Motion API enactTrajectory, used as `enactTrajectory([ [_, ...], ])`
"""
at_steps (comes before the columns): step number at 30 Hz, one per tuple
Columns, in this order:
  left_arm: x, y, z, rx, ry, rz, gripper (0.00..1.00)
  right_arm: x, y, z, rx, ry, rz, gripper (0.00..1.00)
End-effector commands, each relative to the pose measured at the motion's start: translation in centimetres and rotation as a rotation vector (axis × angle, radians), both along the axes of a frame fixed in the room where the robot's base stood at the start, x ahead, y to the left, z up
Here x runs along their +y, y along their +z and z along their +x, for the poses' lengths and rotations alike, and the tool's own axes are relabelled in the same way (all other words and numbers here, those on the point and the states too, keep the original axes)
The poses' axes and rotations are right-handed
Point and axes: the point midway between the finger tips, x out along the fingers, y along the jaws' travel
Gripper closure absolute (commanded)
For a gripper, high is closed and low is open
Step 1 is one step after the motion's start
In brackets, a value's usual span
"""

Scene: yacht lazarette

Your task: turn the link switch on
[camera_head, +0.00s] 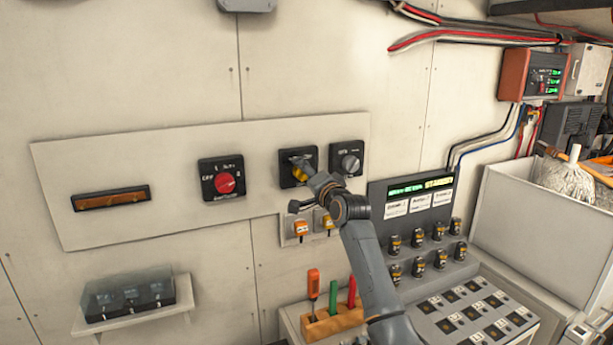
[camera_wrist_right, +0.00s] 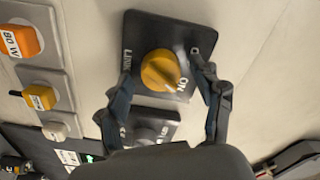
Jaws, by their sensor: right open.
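The link switch has a yellow knob (camera_wrist_right: 160,70) on a black square plate (camera_wrist_right: 137,28) marked LINK and ON. In the head view its black plate (camera_head: 288,158) is on the white wall panel, with the yellow knob partly hidden by my right gripper (camera_head: 305,172). In the wrist view my right gripper (camera_wrist_right: 164,72) is open, with one finger on each side of the yellow knob. I cannot tell whether the fingers touch it, nor read the knob's setting for certain. My left gripper is out of view.
A red knob switch (camera_head: 224,182) is left of the link switch, and a grey knob switch (camera_head: 349,162) is close on its right. Small orange-tagged fittings (camera_head: 301,230) are just below. A tool block (camera_head: 334,322) and grey console (camera_head: 440,262) stand beneath the arm.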

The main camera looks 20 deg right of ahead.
Motion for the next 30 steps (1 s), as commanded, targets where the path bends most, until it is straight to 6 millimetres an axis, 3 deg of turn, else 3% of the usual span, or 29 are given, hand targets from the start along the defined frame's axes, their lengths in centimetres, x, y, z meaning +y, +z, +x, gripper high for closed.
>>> enactTrajectory([
  [8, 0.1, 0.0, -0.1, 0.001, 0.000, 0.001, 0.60, -0.1, -0.1, -0.9, 0.000, 0.001, -0.001, 0.34],
  [24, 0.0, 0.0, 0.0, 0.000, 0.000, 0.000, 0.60, -0.8, -0.1, -9.6, -0.001, -0.001, -0.001, 0.34],
  [30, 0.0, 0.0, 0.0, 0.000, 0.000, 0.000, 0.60, -1.0, -0.1, -11.5, 0.001, 0.000, 0.000, 0.34],
])
